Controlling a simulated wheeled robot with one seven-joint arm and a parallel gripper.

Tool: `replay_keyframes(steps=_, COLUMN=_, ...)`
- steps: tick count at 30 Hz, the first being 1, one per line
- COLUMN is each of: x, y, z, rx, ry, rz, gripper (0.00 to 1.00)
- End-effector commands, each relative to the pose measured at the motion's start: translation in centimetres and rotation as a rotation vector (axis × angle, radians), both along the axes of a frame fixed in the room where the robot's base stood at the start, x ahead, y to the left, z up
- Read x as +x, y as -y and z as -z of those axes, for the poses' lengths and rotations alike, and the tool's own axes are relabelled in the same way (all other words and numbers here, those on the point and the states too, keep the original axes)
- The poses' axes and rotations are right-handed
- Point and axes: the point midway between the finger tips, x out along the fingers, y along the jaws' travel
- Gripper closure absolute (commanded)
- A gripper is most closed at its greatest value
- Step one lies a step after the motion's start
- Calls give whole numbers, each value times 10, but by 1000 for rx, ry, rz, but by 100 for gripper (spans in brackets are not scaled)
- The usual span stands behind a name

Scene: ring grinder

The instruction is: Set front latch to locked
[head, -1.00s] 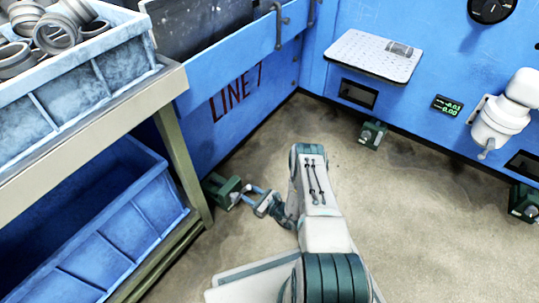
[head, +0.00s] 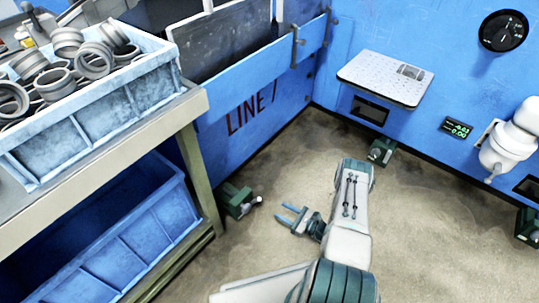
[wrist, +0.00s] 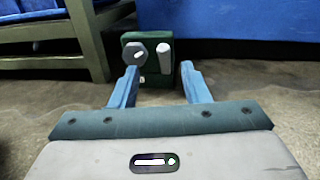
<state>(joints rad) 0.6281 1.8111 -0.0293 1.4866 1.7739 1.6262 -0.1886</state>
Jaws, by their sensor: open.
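A dark green latch box (head: 236,199) sits low at the foot of the blue machine wall, beside the rack's leg. A short pale lever (head: 253,203) sticks out on its right side. In the wrist view the green box (wrist: 146,78) stands straight ahead, with a grey hex knob (wrist: 135,53) and an upright light-grey lever (wrist: 164,58) on its face. My gripper (head: 287,214) is open and empty, to the right of the latch and apart from it. In the wrist view its blue fingers (wrist: 160,82) flank the box from nearer the camera. No lock marking is readable.
A rack (head: 196,165) at left carries a blue bin (head: 100,125) of metal rings, with another blue bin (head: 120,240) below. Similar green boxes (head: 380,152) sit along the right wall. A white shelf plate (head: 372,78) juts from that wall. The floor around my gripper is clear.

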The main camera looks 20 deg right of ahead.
Motion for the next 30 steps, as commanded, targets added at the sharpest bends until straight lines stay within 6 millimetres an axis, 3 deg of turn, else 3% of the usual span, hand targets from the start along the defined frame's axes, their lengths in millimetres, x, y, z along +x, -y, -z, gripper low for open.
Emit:
replay_keyframes(steps=1, x=4, y=-1, z=-14, rx=-8, ry=6, rz=-21, gripper=58)
replay_keyframes(steps=15, x=29, y=-13, z=-105, rx=-84, ry=45, rz=-213, gripper=58)
replay_keyframes(steps=30, x=42, y=-31, z=-202, rx=-183, ry=86, rz=-416, gripper=58)
